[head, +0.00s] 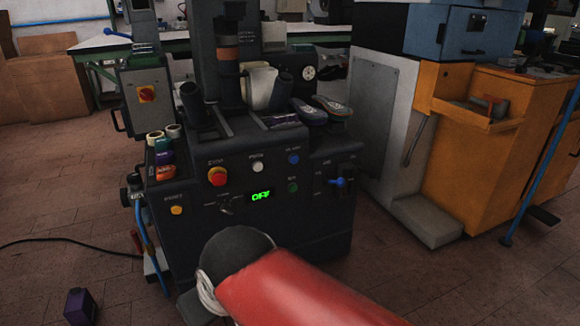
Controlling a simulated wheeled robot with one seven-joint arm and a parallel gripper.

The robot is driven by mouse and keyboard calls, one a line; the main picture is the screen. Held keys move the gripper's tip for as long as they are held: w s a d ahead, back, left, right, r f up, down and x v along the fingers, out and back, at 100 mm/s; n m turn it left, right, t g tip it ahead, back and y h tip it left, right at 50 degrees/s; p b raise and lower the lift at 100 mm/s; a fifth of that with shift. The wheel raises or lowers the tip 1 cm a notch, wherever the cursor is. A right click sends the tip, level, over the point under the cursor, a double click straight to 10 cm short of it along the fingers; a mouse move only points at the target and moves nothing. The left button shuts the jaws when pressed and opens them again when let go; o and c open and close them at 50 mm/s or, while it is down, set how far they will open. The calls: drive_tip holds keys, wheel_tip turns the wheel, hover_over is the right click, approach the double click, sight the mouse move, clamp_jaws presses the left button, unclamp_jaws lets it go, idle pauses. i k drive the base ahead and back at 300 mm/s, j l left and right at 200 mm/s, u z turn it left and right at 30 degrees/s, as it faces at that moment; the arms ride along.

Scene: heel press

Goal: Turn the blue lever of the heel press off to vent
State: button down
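The heel press (262,230) is a dark machine in the middle of the head view. Its small blue lever (338,182) sits on the right part of the front panel, on a grey fitting. The lever looks roughly level, but it is too small to tell its exact setting. A green display (261,196) on the panel reads OFF. My red and black arm crosses the lower middle of the view, in front of the press. My gripper is not in view, and nothing shows touching the lever.
Shoes (322,108) rest on top. An orange cabinet (462,140) stands right. A purple box (79,306) and a black cable (75,242) lie on the floor left.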

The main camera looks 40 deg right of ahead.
sight(341, 182)
drive_tip(key=z, duration=1.65)
drive_tip(key=i+l, duration=0.25)
drive_tip(key=i, duration=0.15)
drive_tip(key=i+l+z, duration=0.15)
drive_tip(key=i, duration=0.3)
drive_tip(key=l, duration=0.1)
